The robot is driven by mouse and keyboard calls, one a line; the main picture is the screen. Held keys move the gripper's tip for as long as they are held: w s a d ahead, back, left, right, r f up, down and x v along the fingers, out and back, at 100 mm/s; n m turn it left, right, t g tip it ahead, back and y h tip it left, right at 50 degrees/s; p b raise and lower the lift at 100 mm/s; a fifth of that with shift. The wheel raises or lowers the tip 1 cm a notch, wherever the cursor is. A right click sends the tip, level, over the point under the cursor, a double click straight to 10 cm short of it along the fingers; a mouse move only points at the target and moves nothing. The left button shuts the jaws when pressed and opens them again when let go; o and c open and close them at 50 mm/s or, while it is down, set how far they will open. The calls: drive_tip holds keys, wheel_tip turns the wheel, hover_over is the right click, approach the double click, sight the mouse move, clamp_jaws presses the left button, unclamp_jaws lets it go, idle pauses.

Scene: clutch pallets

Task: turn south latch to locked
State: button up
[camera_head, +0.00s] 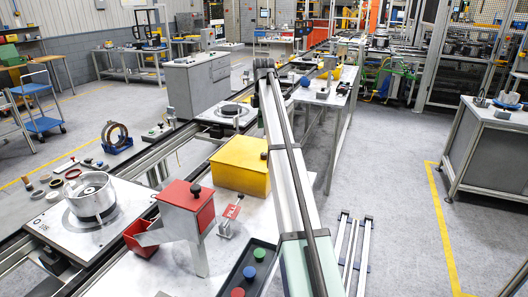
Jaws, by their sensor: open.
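A white pallet plate (50,237) marked 16 lies at the left on the dark rails. It carries a shiny metal clutch drum (92,196). No part on it can be told for certain as the south latch; the parts at its edges are small. A small fixture with a red lever (232,211) stands on the bench to the right of the pallet, and I cannot tell whether it is a latch. Another pallet (205,116) with a dark ring sits farther along the line. My gripper is not in this view.
A red box (184,212) with a chute, a yellow box (240,167) and a dark tray (247,272) with coloured knobs crowd the near bench. A long pale beam (292,170) runs up the middle. The grey floor at the right (400,215) is mostly clear.

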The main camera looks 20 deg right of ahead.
sight(264, 154)
wheel_tip(264, 154, down, 12)
drive_tip(key=p, duration=0.2)
drive_tip(key=shift+r+p, duration=0.1)
drive_tip(key=shift+p, duration=0.2)
drive_tip(key=shift+c, duration=0.4)
clamp_jaws()
